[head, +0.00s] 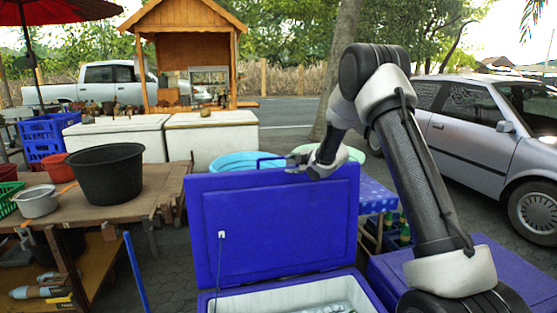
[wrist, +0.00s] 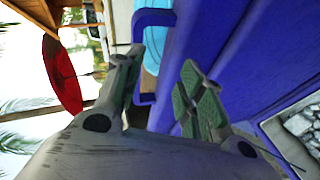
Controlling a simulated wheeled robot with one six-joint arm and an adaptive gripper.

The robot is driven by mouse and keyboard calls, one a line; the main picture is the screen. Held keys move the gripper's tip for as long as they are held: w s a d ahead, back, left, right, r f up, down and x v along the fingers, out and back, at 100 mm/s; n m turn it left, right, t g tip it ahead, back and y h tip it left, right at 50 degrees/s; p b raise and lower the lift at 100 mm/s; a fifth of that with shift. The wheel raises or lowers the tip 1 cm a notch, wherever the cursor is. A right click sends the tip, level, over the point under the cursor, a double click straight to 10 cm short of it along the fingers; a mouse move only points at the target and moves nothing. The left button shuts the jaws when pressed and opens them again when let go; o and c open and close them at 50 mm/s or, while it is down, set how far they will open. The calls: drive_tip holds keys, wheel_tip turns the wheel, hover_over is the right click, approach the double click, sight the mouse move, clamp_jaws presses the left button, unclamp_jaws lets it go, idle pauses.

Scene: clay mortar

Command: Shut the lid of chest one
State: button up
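A blue chest with a pale lining (head: 290,297) stands open at the bottom middle of the head view. Its blue lid (head: 275,225) stands raised, roughly upright; it fills much of the right of the wrist view (wrist: 225,40). A blue handle loop (head: 268,159) projects at the lid's upper edge and shows beyond the fingers in the wrist view (wrist: 152,17). My gripper (wrist: 158,88) is open, its fingers apart near the lid's upper edge. I cannot tell whether it touches the lid. No number on the chest is readable.
Another blue chest (head: 380,275) stands close on the right, partly behind my arm. A wooden table (head: 130,195) with a black tub (head: 106,174) is on the left. Light-blue tubs (head: 232,160) are behind the lid. A grey car (head: 475,125) is parked at the right.

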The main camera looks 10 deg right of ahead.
sight(280, 158)
drive_tip(key=w+a, duration=0.1)
drive_tip(key=w, duration=0.1)
drive_tip(key=w+a+n+y, duration=0.1)
drive_tip(key=w+a, duration=0.1)
drive_tip(key=w, duration=0.1)
drive_tip(key=w+a+n+t, duration=0.1)
drive_tip(key=w, duration=0.1)
drive_tip(key=shift+w+a+r, duration=0.15)
drive_tip(key=shift+a+r, duration=0.05)
drive_tip(key=shift+a, duration=0.15)
clamp_jaws()
